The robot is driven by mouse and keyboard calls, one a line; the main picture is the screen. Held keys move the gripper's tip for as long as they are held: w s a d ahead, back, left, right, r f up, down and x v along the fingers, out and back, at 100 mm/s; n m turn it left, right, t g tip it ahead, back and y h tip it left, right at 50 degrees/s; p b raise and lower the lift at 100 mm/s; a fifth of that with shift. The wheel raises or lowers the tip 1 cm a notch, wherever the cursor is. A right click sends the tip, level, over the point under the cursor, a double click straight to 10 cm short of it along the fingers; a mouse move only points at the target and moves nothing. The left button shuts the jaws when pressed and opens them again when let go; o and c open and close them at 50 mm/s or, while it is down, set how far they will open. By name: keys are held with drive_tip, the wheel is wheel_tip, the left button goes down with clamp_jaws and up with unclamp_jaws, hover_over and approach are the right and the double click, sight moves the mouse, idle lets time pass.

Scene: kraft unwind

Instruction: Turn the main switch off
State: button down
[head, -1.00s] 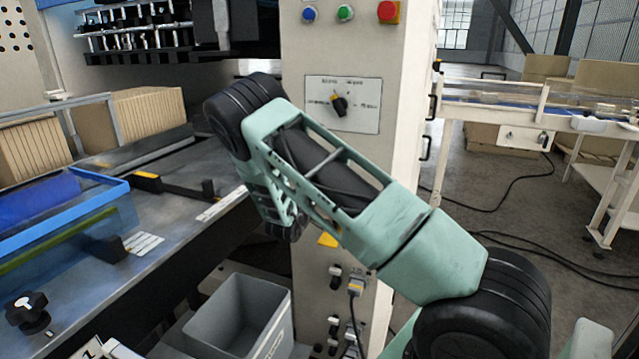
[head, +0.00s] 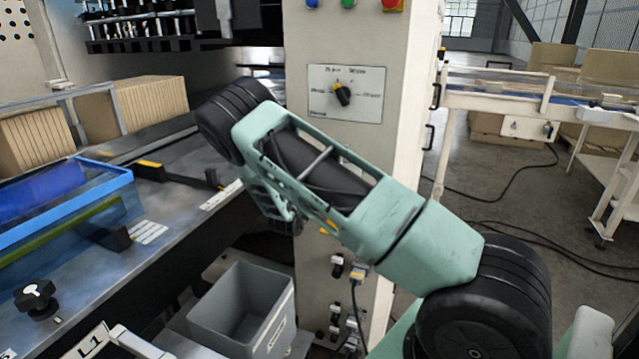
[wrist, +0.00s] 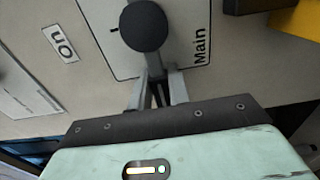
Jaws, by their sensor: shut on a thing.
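The main switch (wrist: 144,25) shows in the wrist view as a lever with a round black knob, in front of a pale plate marked "Main" (wrist: 202,46). The knob hides the far part of the lever and some of the plate. In the head view my arm hides the switch and the gripper.
A cream cabinet column (head: 400,60) carries a rotary selector (head: 342,94) and push buttons above my arm. A grey bin (head: 243,310) stands low beside the column. A machine bed with a blue-framed tray (head: 100,215) is at left. Open floor with cables lies at right.

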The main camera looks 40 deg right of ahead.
drive_tip(key=c, duration=1.3)
unclamp_jaws()
drive_tip(key=shift+f, duration=0.1)
drive_tip(key=b+v, duration=0.3)
drive_tip(key=v, duration=1.4)
drive_tip(key=shift+s+a, duration=0.15)
drive_tip(key=shift+a, duration=0.1)
